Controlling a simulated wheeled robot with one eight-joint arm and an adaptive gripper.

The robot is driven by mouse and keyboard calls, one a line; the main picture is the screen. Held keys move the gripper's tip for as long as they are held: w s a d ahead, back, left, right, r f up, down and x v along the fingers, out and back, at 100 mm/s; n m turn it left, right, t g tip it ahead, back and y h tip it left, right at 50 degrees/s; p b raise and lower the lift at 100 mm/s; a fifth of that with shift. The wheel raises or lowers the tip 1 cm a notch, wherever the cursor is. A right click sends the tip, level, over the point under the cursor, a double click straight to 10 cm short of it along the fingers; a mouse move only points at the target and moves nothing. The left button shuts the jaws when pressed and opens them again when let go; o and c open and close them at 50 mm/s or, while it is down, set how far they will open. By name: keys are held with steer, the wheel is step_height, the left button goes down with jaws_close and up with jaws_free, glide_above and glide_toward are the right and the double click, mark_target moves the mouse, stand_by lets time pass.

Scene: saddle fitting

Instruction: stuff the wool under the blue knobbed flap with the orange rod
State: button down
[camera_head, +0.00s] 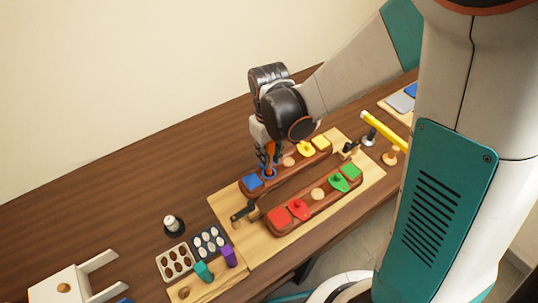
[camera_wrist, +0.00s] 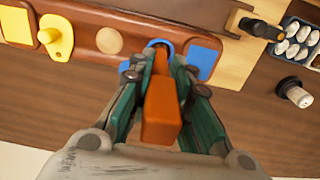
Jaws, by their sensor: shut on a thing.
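My gripper (camera_wrist: 158,80) is shut on the orange rod (camera_wrist: 161,110), with green fingers on both sides of it. The rod also shows in the head view (camera_head: 271,150), pointing down at the back wooden saddle bar. Its far end is at a blue ring-shaped edge (camera_wrist: 160,43) on the bar; I cannot tell whether it touches or enters. The blue knobbed flap is mostly hidden behind my gripper; a bit of blue (camera_wrist: 124,67) shows beside a finger. A flat blue square (camera_wrist: 204,56) lies beside it on the bar. I cannot make out the wool.
A yellow knobbed flap (camera_wrist: 57,38) and a pale disc (camera_wrist: 109,41) are on the same bar. The front bar carries a red knobbed flap (camera_head: 299,209) and a green one (camera_head: 338,182). A dark clamp (camera_head: 243,211), a tray of white ovals (camera_head: 209,241) and a bottle (camera_head: 172,225) stand left.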

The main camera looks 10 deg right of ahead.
steer(key=shift+r+p, duration=1.85)
steer(key=shift+r, duration=1)
